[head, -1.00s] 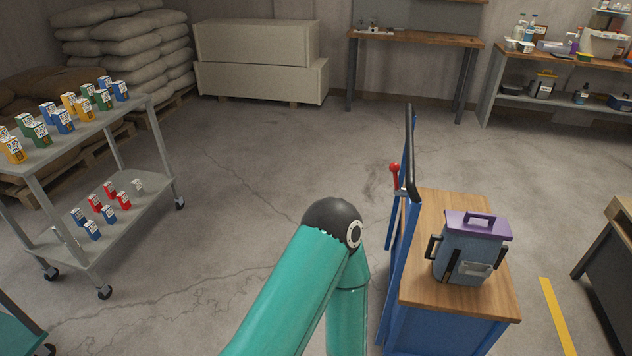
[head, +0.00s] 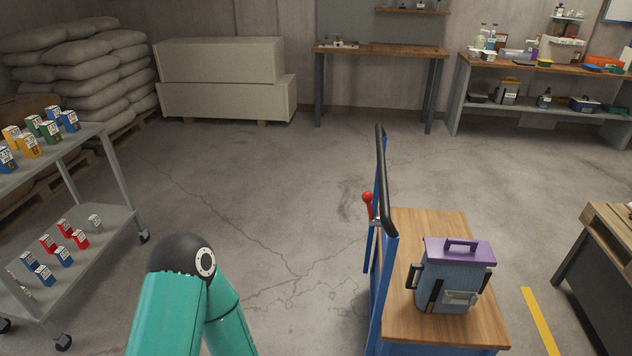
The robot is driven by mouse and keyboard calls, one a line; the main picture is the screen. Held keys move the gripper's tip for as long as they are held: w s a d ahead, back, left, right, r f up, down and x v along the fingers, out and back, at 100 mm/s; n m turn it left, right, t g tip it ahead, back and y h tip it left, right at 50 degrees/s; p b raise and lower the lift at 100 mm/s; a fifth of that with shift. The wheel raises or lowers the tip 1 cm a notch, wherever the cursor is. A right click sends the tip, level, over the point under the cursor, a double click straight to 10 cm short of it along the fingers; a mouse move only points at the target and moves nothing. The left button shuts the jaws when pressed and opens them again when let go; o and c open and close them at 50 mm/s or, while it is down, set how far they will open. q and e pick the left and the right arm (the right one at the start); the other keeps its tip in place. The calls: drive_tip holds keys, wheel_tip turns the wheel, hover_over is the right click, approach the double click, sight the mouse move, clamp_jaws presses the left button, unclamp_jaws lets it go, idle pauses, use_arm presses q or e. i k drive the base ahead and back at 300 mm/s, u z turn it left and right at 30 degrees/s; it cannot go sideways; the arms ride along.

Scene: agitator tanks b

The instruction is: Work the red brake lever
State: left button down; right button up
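The red brake lever (head: 368,199) stands on the left side of the blue trolley, beside its tall black push handle (head: 381,165). Its red knob is on top; the lower part of the lever is partly hidden by the trolley frame. A teal arm of mine reaches in at the lower left of the head view, with its black elbow joint uppermost, well to the left of the lever. Neither gripper shows in the head view.
The trolley's wooden deck (head: 450,335) carries a blue-grey container with a purple lid (head: 452,275). A grey cart (head: 100,210) with several small boxes stands at the left. A dark bench (head: 600,265) is at the right. The middle floor is clear.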

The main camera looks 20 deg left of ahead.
sight(367, 196)
drive_tip(key=u, duration=0.3)
drive_tip(key=i, duration=0.85)
drive_tip(key=u, duration=0.1)
